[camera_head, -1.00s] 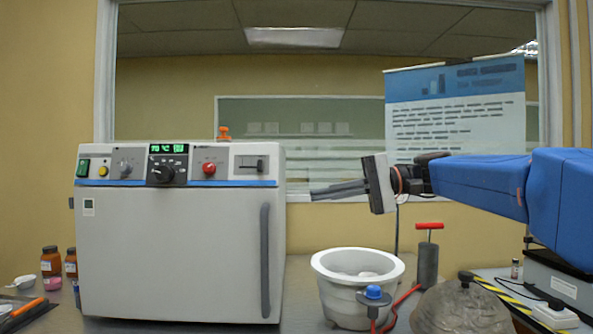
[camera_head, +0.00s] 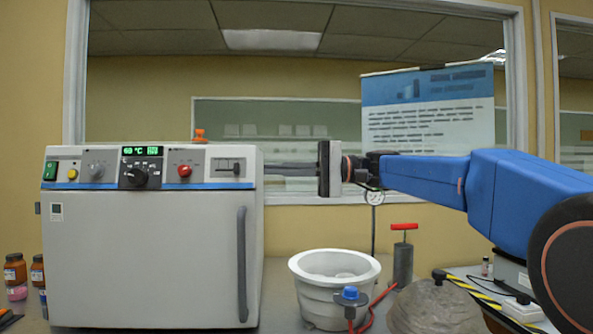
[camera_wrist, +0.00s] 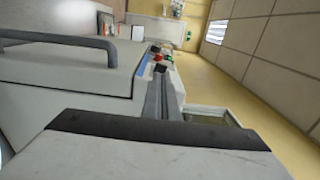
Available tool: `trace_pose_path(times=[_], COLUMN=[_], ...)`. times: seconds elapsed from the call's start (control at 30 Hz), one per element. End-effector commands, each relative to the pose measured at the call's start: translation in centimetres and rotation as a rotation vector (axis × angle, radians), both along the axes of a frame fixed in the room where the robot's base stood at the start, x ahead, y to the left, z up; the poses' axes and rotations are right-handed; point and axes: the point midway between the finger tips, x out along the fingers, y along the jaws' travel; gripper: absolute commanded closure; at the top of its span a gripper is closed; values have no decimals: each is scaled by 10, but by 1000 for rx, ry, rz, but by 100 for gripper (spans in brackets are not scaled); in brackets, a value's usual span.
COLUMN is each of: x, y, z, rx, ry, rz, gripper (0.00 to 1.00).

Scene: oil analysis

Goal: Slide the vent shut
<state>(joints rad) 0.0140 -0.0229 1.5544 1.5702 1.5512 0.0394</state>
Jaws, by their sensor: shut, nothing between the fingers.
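The vent is a small white panel (camera_head: 227,167) with a dark horizontal slot at the right end of the oven's control strip. Its small dark slider knob (camera_head: 236,167) stands near the right end of the slot. My gripper (camera_head: 267,168) is shut and empty, its long grey fingers pointing left at about the vent's height. In the head view the tips meet the oven's right edge; whether they touch it or lie behind it is unclear.
The white oven (camera_head: 150,255) has a tall dark door handle (camera_head: 242,263) below the vent. An orange-topped fitting (camera_head: 200,136) stands on its top. A white bowl-like vessel (camera_head: 334,295) and a red-handled pump (camera_head: 403,258) stand right of the oven, below my arm.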

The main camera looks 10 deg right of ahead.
Motion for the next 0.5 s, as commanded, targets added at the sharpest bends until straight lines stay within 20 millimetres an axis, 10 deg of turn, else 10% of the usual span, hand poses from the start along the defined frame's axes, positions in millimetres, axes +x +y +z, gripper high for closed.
trace_pose_path(times=[0.5], x=[2], y=[51], z=[0], rx=[0], ry=[0], rz=[0], gripper=[100])
